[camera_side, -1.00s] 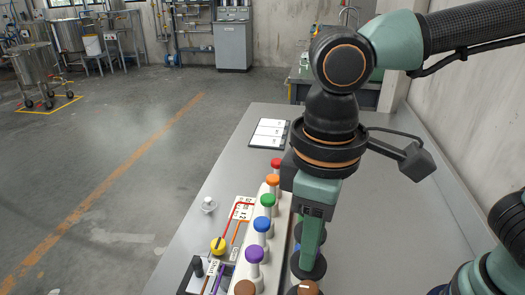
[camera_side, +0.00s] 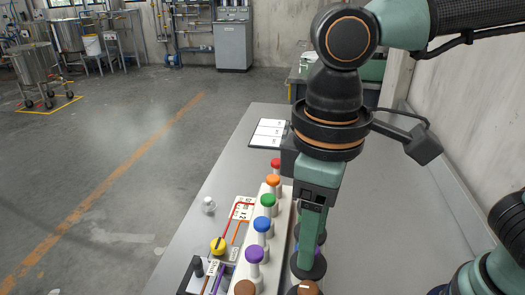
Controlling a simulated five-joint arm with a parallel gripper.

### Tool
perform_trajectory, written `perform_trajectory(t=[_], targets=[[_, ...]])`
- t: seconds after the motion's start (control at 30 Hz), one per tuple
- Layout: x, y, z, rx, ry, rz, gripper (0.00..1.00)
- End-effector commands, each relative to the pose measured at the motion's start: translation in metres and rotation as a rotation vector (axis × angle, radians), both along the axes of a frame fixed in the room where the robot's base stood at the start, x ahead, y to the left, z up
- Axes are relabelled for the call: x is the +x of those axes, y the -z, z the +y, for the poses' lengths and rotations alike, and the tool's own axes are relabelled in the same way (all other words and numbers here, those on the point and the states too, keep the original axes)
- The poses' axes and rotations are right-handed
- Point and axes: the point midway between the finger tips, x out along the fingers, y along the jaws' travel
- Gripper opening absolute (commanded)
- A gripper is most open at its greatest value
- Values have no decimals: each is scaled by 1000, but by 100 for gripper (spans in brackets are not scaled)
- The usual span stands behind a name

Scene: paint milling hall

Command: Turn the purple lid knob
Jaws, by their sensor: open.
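A purple round cap (camera_side: 254,254) on a pale stem stands in the front row of coloured caps, between a blue cap (camera_side: 262,225) and a brown cap (camera_side: 245,288). My gripper (camera_side: 308,262) points down to the right of this row, over a second row of dark round pieces. One teal finger shows clearly; the other is mostly hidden behind it. The gripper is open, apart from the purple cap in the front row. A little purple shows beside the finger, but most of that piece is hidden. I cannot tell whether the finger touches anything.
Green (camera_side: 268,200), orange (camera_side: 273,180) and red (camera_side: 276,163) caps continue the row away from me. A yellow knob (camera_side: 218,245) and a black knob (camera_side: 198,266) stand to the left. A clipboard (camera_side: 268,133) lies at the back; the grey bench is bare to the right.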

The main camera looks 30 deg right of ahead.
Motion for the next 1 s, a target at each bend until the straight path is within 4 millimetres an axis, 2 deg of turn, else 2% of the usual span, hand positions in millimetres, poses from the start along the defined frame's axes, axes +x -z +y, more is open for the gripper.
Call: perform_trajectory(t=[0.3,0.5,0.7,1.0], targets=[[0,-66,1,3,0,-3,58],[0,-93,0,2,0,-1,58],[0,-103,0,1,0,-1,58],[0,-105,0,1,0,-1,58]])
